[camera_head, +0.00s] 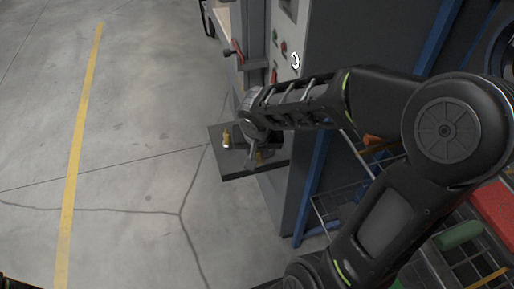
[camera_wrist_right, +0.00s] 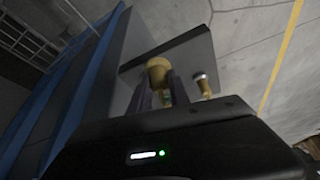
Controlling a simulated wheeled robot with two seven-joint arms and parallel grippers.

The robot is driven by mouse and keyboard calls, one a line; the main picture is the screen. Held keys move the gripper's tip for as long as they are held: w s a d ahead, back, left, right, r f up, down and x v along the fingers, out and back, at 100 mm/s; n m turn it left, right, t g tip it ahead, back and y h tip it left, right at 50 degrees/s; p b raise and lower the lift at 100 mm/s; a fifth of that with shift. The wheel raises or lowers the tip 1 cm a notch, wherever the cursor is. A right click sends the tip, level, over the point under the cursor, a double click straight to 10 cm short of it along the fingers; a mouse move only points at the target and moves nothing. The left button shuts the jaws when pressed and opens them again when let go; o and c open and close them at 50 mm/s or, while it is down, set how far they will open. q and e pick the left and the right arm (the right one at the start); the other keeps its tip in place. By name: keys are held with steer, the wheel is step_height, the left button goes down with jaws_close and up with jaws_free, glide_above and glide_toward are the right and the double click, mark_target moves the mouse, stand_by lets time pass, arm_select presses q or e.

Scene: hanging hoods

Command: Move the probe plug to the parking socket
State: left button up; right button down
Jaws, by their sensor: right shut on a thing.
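My right gripper (camera_head: 254,157) is over a dark shelf plate (camera_head: 235,176) on the side of the grey cabinet. In the right wrist view its two fingers (camera_wrist_right: 163,90) are shut on a brass-coloured piece, which I take for the probe plug (camera_wrist_right: 157,66). A small part of that piece shows beside the fingers in the head view (camera_head: 259,155). A second brass-coloured fitting (camera_head: 227,139) with a pale metal part stands on the plate; it also shows in the right wrist view (camera_wrist_right: 203,84). I cannot tell whether it is the parking socket. My left gripper is out of view.
The grey cabinet (camera_head: 285,190) with buttons and a red-handled lever (camera_head: 236,50) stands behind the plate. A blue post (camera_head: 316,190) and a wire rack (camera_head: 335,210) lie to the right, near my arm. Open concrete floor (camera_head: 130,150) with a yellow line is at left.

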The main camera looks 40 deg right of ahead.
stand_by(0.4)
steer(key=shift+r+p, duration=1.65)
steer(key=shift+r, duration=0.9)
